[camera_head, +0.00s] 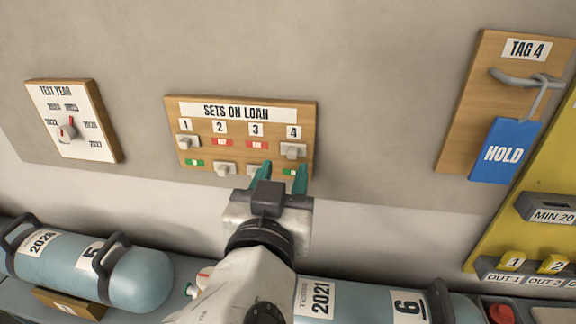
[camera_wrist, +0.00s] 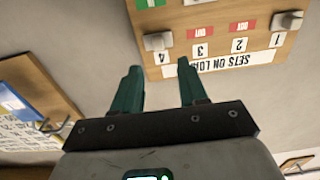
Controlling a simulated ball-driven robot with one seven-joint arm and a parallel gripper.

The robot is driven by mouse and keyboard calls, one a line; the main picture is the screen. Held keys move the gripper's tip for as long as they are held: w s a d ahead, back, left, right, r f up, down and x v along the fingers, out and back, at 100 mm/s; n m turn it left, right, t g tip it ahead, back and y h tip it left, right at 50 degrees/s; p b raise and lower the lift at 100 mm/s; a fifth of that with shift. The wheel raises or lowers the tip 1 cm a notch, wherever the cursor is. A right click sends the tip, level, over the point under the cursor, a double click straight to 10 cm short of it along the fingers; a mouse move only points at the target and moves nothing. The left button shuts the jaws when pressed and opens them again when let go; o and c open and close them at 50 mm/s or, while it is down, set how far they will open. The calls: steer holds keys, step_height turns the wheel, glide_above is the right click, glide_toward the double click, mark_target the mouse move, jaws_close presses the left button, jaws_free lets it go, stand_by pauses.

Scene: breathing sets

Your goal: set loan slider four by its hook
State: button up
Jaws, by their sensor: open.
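The SETS ON LOAN board (camera_head: 242,112) hangs on the wall; it is upside down in the wrist view (camera_wrist: 224,62). Slider four's pale knob (camera_head: 293,150) is up under its number, with a green label below it; it also shows in the wrist view (camera_wrist: 157,41). Knob one (camera_head: 188,141) is up too. Knob two (camera_head: 226,169) is down under a red label. Knob three is low, partly hidden by my finger. My gripper (camera_head: 282,174) is open and empty, its green fingers below knob four. The TAG 4 hook (camera_head: 512,79) carries a blue HOLD tag (camera_head: 504,152).
A TEST YEAR dial board (camera_head: 75,118) is on the left wall. Blue cylinders (camera_head: 140,280) lie along the bottom. A yellow panel (camera_head: 500,240) with keys stands at the right. The wall between the boards is bare.

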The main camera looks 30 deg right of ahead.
steer(key=shift+b+v, duration=0.4)
steer(key=shift+v, duration=1.8)
